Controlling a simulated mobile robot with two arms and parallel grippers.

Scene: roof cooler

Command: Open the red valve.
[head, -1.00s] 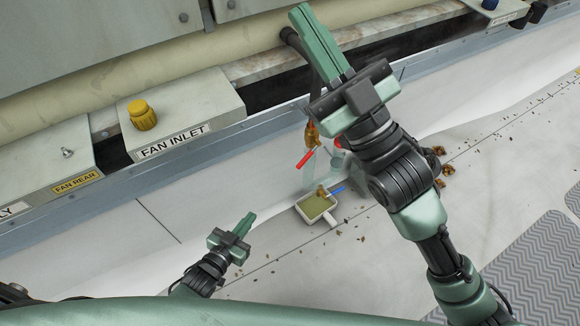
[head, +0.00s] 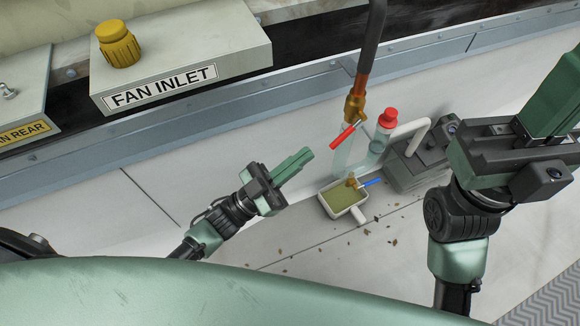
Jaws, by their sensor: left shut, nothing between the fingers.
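The red valve has a red lever handle (head: 342,138) slanting down-left from a brass body (head: 353,108) at the bottom of a pipe, right of centre. My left gripper (head: 308,155) is shut and empty, below and left of the red handle and apart from it. Its green fingers point up-right toward the valve. My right gripper (head: 565,90) is at the right edge, away from the valve; its fingertips run out of the picture, so I cannot tell whether it is open.
A blue-handled brass valve (head: 371,182) sits at a small tray (head: 358,208) of murky liquid below the red valve. A red-capped clear bottle (head: 381,135) and a grey box (head: 420,165) stand to its right. The FAN INLET box (head: 235,38) with a yellow knob (head: 118,44) is upper left.

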